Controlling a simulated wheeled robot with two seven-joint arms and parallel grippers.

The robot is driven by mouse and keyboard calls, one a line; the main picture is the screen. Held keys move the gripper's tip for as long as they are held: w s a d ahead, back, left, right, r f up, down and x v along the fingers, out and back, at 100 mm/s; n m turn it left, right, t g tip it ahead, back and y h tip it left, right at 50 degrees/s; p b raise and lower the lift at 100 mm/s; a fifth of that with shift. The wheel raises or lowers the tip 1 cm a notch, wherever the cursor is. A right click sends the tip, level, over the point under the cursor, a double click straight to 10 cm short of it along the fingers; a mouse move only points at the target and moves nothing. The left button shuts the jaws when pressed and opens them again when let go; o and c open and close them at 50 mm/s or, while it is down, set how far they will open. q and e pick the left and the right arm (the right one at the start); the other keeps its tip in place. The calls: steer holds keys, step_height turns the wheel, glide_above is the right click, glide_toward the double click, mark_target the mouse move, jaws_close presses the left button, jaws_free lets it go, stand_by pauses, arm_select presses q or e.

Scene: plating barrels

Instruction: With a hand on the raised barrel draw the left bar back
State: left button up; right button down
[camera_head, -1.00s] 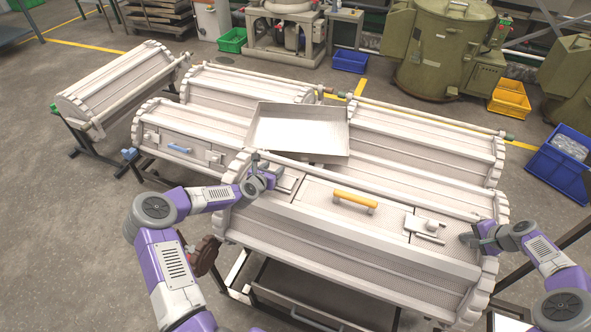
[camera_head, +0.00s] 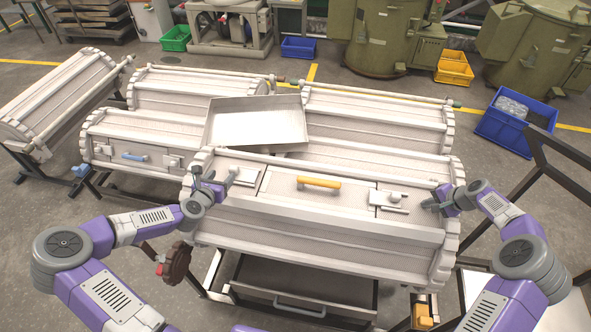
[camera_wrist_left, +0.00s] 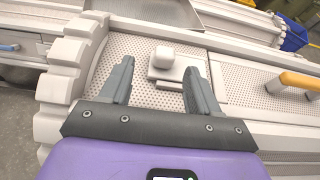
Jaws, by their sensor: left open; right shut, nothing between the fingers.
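The raised barrel (camera_head: 330,238) is a pale perforated drum in front of me, with a yellow handle (camera_head: 318,182) on its lid. The left bar (camera_head: 243,176) is a pale slide latch left of the lid; its knob and plate (camera_wrist_left: 165,66) show in the left wrist view. My left gripper (camera_head: 217,186) is open at the barrel's left end. In the left wrist view its fingers (camera_wrist_left: 158,82) point at the latch, one on either side, with nothing held. A similar latch (camera_head: 393,201) is at the lid's right. My right gripper (camera_head: 432,203) is shut and empty beside the barrel's right end.
A metal tray (camera_head: 256,126) rests on the barrels behind. Another barrel with a blue handle (camera_head: 133,157) stands at the left. A dark wheel (camera_head: 176,264) and an open drawer (camera_head: 300,290) are below the raised barrel. A blue crate (camera_head: 505,125) sits at the right.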

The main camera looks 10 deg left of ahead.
arm_select(q)
steer(key=shift+v, duration=1.15)
arm_select(e)
steer(key=shift+s+f, duration=0.4)
steer(key=shift+f, duration=0.35)
arm_select(q)
steer(key=shift+w+r+p, duration=0.15)
steer(key=shift+r+p, duration=0.25)
steer(key=shift+p, duration=0.15)
arm_select(e)
steer(key=shift+w+r, duration=0.2)
steer(key=shift+r, duration=0.6)
steer(key=shift+w+r+p, duration=0.15)
steer(key=shift+r+p, duration=1.35)
steer(key=shift+r, duration=1.55)
arm_select(q)
step_height(320, 180, up, 3)
